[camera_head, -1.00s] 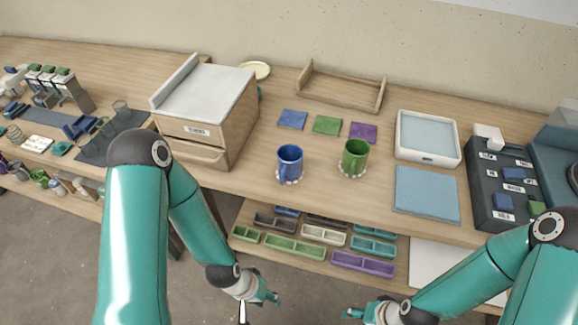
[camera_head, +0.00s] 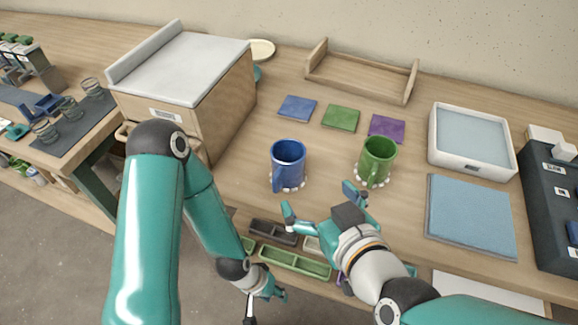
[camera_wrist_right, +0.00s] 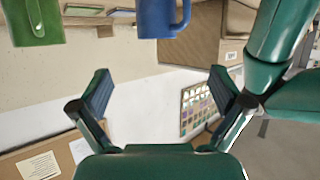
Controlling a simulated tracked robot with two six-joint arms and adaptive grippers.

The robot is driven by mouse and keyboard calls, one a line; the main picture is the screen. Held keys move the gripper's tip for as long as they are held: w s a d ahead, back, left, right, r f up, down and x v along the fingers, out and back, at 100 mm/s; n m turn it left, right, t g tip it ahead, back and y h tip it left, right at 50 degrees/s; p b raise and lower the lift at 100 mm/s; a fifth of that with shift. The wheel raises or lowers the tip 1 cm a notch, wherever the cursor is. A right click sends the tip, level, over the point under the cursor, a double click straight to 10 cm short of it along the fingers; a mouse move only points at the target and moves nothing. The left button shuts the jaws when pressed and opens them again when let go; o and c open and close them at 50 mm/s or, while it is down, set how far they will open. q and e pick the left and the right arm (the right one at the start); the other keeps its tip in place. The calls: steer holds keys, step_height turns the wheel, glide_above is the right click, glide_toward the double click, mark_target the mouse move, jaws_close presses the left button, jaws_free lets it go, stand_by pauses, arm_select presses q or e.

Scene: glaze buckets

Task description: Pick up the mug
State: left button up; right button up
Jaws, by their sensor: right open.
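Two mugs stand upright on the table in the head view. The blue mug (camera_head: 288,158) has its handle toward the front, and the green mug (camera_head: 378,158) stands to its right. Both also show at the top of the right wrist view, the green mug (camera_wrist_right: 33,20) at the left and the blue mug (camera_wrist_right: 156,18) beside it. My right gripper (camera_head: 320,204) is open and empty at the table's front edge, in front of and between the mugs, touching neither. My left gripper (camera_head: 270,291) hangs low in front of the table; its jaw state is unclear.
Blue, green and purple cloth squares (camera_head: 341,118) lie behind the mugs. A wooden drawer cabinet (camera_head: 215,105) stands at the left. A white tray (camera_head: 470,163) and a blue mat (camera_head: 468,235) lie at the right. Glaze trays (camera_head: 293,262) sit on the shelf below.

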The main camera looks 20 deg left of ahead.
mark_target(293, 165)
steer(key=x, duration=1)
steer(key=shift+w+a+f, duration=0.1)
steer(key=shift+w+f, duration=0.05)
steer(key=shift+w, duration=0.05)
steer(key=shift+w+a+f, duration=0.1)
steer(key=shift+w+a, duration=0.15)
steer(key=shift+w, duration=0.3)
steer(key=x, duration=0.4)
steer(key=shift+w+p, duration=0.15)
steer(key=shift+p, duration=0.15)
steer(key=shift+d, duration=0.1)
steer(key=shift+c, duration=0.2)
steer(key=c, duration=1.4)
